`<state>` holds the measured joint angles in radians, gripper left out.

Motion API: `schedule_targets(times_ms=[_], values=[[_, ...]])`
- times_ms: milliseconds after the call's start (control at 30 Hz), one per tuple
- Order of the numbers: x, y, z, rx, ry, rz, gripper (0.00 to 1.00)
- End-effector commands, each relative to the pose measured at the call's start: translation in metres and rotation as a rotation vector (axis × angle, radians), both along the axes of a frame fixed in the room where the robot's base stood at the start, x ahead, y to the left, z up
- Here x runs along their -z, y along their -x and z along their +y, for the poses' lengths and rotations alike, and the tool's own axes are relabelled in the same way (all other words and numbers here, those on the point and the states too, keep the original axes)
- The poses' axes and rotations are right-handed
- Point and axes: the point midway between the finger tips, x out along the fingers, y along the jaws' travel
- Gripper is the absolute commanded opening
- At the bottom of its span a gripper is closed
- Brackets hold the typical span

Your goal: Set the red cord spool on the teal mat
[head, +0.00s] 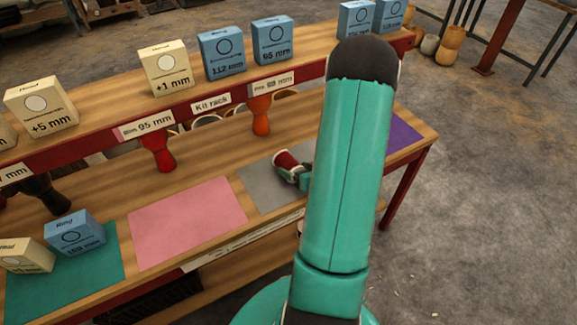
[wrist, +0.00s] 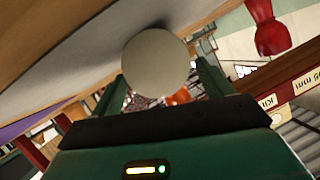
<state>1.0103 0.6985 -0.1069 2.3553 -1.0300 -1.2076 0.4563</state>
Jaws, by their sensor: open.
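The red cord spool (head: 287,159) is at the grey mat (head: 258,183) in the head view, its lower right end hidden by my gripper (head: 301,178). In the wrist view a round pale disc, seemingly the spool's end (wrist: 155,62), is between the open fingers of my gripper (wrist: 163,85). I cannot tell if either finger touches it. The teal mat (head: 100,285) is at the lower left of the head view. A blue ring box (head: 75,233) and a cream box (head: 27,256) stand on its back and left parts.
A pink mat (head: 187,220) lies clear between the teal and grey mats. A purple mat (head: 402,134) is at the right. A raised rack (head: 212,103) with boxes runs behind, with red (head: 159,152) and orange (head: 261,115) goblet drums under it. The teal mat's front right is bare.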

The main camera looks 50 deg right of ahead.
Motion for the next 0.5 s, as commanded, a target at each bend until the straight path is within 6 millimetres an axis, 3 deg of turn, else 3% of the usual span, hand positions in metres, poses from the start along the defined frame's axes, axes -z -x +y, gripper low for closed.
schedule_targets(times_ms=[233,467,500], values=[[0.014,-0.033,-0.004,-0.002,0.0,0.0,0.79],[0.014,-0.035,-0.004,0.0,0.0,0.0,0.79],[0.014,-0.035,-0.004,0.0,0.0,0.0,0.73]])
